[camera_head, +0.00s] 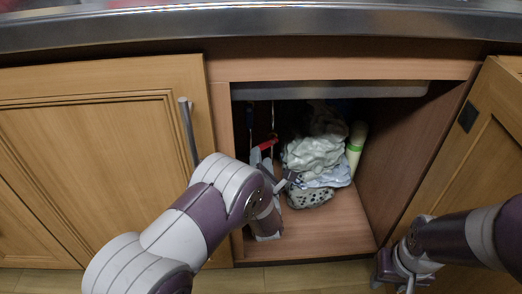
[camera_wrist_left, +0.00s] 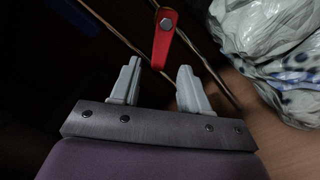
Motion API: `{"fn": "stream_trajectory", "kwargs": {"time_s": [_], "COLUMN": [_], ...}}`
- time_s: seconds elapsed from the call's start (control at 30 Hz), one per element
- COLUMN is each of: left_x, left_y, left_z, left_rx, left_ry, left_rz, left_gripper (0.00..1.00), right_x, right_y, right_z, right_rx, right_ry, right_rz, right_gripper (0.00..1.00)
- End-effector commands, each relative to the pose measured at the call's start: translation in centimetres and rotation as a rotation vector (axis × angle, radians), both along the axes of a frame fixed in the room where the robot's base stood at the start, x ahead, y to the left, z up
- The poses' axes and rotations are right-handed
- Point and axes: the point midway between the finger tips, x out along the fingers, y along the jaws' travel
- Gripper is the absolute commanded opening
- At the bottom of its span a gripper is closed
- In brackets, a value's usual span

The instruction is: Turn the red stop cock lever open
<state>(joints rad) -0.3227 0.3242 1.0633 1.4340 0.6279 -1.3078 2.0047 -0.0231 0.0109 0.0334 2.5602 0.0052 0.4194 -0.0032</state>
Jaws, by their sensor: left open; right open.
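The red stop cock lever (camera_head: 267,144) is inside the open cabinet, near its left wall, partly covered by my left gripper in the head view. In the left wrist view the red lever (camera_wrist_left: 164,38) hangs down from a pipe, its lower end near the gap between the fingertips. My left gripper (camera_wrist_left: 158,66) is open, one finger on each side of that end; I cannot tell whether either touches it. The left gripper (camera_head: 273,168) also shows in the head view, reaching into the cabinet. My right gripper (camera_head: 396,277) is open and empty, low in front of the right door.
Plastic bags (camera_head: 314,154) fill the middle of the cabinet, right of the lever. A white and green bottle (camera_head: 356,146) stands behind them. The cabinet floor (camera_head: 335,230) is clear at the front. The right door (camera_head: 455,165) stands open; the left door (camera_head: 90,150) is shut.

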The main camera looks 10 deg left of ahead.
Motion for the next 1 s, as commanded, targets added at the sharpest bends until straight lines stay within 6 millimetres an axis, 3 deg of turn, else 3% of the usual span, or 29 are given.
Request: {"fn": "stream_trajectory", "kwargs": {"time_s": [0.03, 0.1, 0.3, 0.47, 0.7, 0.87, 1.0], "left_x": [-1.4, -3.3, -7.8, -9.3, -9.5, -9.8, -8.9], "left_y": [-0.5, -1.1, -2.3, -2.7, -2.7, -3.1, -5.1], "left_z": [1.0, 0.9, 0.5, 0.2, 0.0, -0.4, -0.5], "left_rx": [0.002, 0.003, 0.001, 0.000, 0.000, 0.012, 0.017], "left_ry": [0.005, 0.005, 0.004, 0.002, 0.001, 0.020, 0.030], "left_rz": [-0.004, -0.006, -0.005, -0.003, -0.001, -0.014, -0.046], "left_gripper": [0.46, 0.46, 0.46, 0.46, 0.46, 0.92, 0.92], "right_x": [0.0, 0.0, 0.0, 0.0, 0.0, 0.0, 0.0], "right_y": [0.0, 0.0, 0.0, 0.0, 0.0, 0.0, 0.0], "right_z": [1.9, 3.0, 5.0, 5.4, 5.2, 5.8, 6.6], "right_rx": [0.000, 0.000, 0.000, 0.000, 0.000, 0.000, 0.000], "right_ry": [-0.001, -0.001, -0.001, 0.000, 0.000, 0.000, 0.000], "right_rz": [0.000, 0.000, 0.000, 0.000, 0.000, 0.000, 0.000], "right_gripper": [0.43, 0.43, 0.43, 0.43, 0.43, 0.43, 0.43]}}
